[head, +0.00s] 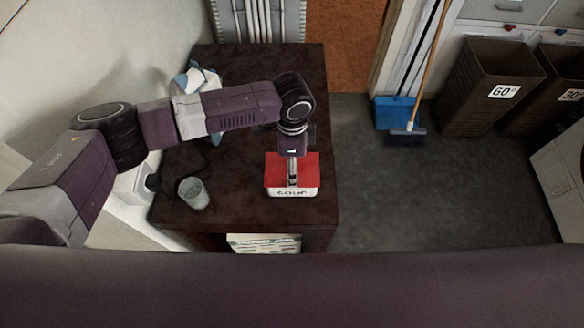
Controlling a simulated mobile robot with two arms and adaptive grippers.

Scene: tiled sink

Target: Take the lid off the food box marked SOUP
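The food box marked SOUP (300,192) is white and stands on the dark brown counter (240,212) near its front right. Its red lid (308,175) is on top of the box. My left arm reaches in from the left, and my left gripper (292,182) points down over the middle of the lid. The fingers look close together at the lid, but I cannot tell whether they hold anything or touch it. My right gripper is not in view.
A crumpled blue and white cloth (200,78) lies behind my arm. On the floor to the right are a blue dustpan (394,112), a broom (406,137) and brown baskets (488,90).

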